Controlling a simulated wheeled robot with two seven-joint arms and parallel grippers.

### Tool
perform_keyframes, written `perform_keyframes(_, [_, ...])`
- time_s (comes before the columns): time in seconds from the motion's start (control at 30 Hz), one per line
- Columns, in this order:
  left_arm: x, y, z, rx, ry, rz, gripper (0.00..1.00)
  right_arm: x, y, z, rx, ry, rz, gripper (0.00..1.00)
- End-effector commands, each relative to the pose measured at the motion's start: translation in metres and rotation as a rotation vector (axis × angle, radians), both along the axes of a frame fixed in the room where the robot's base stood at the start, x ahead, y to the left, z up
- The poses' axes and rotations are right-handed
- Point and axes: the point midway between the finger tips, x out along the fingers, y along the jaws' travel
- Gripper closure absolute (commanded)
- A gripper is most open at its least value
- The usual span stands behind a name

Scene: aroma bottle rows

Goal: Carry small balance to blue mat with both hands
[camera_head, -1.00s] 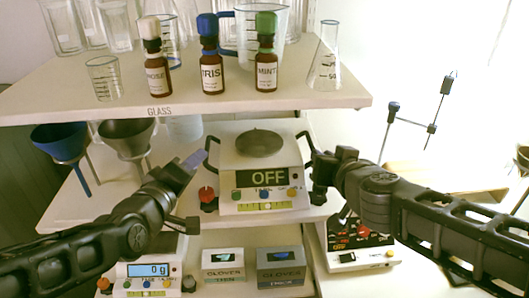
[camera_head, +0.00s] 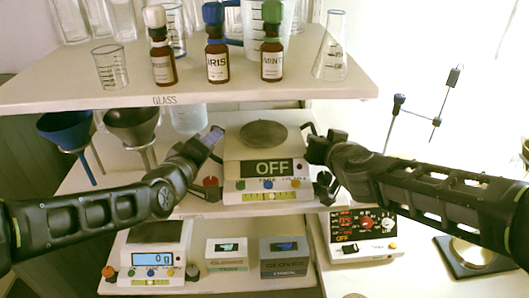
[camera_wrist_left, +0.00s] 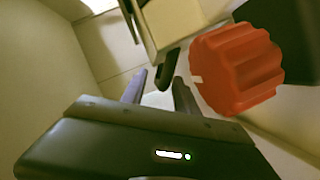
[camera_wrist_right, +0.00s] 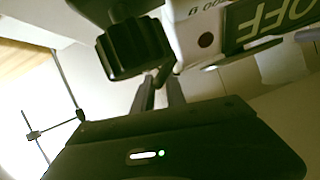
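A white balance (camera_head: 258,147) with a round grey pan, an OFF display, a red knob and dark side handles stands on the middle shelf. My left gripper (camera_head: 214,139) is at its left handle. In the left wrist view, the fingers (camera_wrist_left: 160,88) are apart, with the dark handle end near the gap and the red knob (camera_wrist_left: 235,68) close by. My right gripper (camera_head: 318,146) is at the right handle. In the right wrist view, its fingers (camera_wrist_right: 161,88) have a narrow gap at the handle; their grip on it is unclear. A dark mat (camera_head: 445,252) lies at the lower right.
A second balance (camera_head: 152,240) reading 0 g and two glove boxes (camera_head: 285,262) stand on the lower shelf. A device with red displays (camera_head: 360,235) stands right of them. Three labelled bottles (camera_head: 217,60) and glassware are on the upper shelf, above the balance. Funnels (camera_head: 133,125) stand at left.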

Motion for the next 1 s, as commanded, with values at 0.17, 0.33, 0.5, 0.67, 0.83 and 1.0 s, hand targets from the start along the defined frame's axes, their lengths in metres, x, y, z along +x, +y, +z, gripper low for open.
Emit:
perform_keyframes(0.17, [0.0101,-0.0031,-0.0023,0.001,0.0,0.0,0.64,0.0099,0.0012,-0.0042,0.0,-0.001,0.0,0.84])
perform_keyframes(0.33, [0.0107,-0.0032,-0.0023,0.001,0.0,0.0,0.64,0.0105,0.0013,-0.0041,-0.001,-0.001,0.0,0.84])
perform_keyframes(0.5, [0.0105,-0.0031,-0.0025,0.001,0.0,0.0,0.7,0.0103,0.0014,-0.0041,-0.001,-0.001,0.0,0.9])
perform_keyframes(0.67, [0.0104,-0.0031,-0.0024,0.001,0.0,0.0,0.83,0.0102,0.0013,-0.0042,-0.001,-0.001,0.0,1.0])
perform_keyframes(0.83, [0.0104,-0.003,-0.0025,0.001,0.0,0.0,0.97,0.0102,0.0012,-0.0043,-0.001,-0.001,0.0,1.0])
perform_keyframes(1.0, [0.0103,-0.003,-0.0027,0.001,0.0,0.0,1.0,0.0102,0.0011,-0.0043,-0.001,0.0,-0.001,1.0])
